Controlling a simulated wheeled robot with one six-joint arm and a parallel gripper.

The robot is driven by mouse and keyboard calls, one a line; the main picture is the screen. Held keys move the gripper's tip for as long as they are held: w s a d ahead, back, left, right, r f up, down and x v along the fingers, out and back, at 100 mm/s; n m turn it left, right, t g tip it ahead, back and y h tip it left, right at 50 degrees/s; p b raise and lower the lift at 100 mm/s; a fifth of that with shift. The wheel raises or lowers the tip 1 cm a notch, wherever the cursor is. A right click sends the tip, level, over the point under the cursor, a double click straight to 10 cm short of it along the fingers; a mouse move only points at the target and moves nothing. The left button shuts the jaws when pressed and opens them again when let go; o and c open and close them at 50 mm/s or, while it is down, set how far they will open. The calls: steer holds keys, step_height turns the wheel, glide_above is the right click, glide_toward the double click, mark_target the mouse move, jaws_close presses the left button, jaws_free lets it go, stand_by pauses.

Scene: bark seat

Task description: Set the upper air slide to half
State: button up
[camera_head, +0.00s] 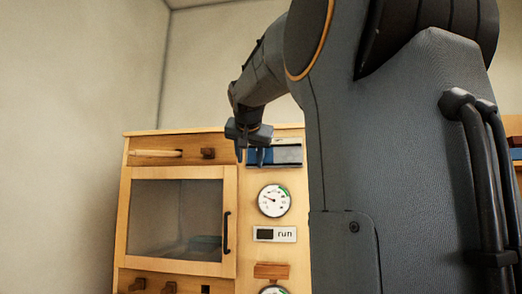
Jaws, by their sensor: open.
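A wooden cabinet (128,215) stands ahead. A wooden strip runs along its top front, with a dark brown knob (208,153) and a pale rod (155,154) to the left. This looks like the upper air slide; its setting is too small to read. My gripper (251,156) points down, open and apparently empty, in front of the cabinet's upper right part. In the picture it is just right of the brown knob; I cannot tell its distance from the front. It partly covers a grey and blue panel (285,153).
Below the strip is a glazed door (175,215) with a black handle (227,232). A round gauge (274,200), a "run" sign (275,234) and a wooden block (272,270) are on the right. More brown knobs (168,287) show at the bottom. My arm hides the right side.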

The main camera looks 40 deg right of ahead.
step_height(320, 180, up, 6)
steer(key=s+d+m+h, duration=0.1)
steer(key=s+d, duration=0.1)
steer(key=p+x, duration=0.2)
steer(key=x, duration=0.5)
steer(key=shift+d+r+p, duration=0.25)
steer(key=shift+d+p, duration=0.05)
steer(key=shift+p, duration=0.1)
steer(key=shift+w, duration=0.1)
steer(key=shift+c, duration=0.5)
jaws_close()
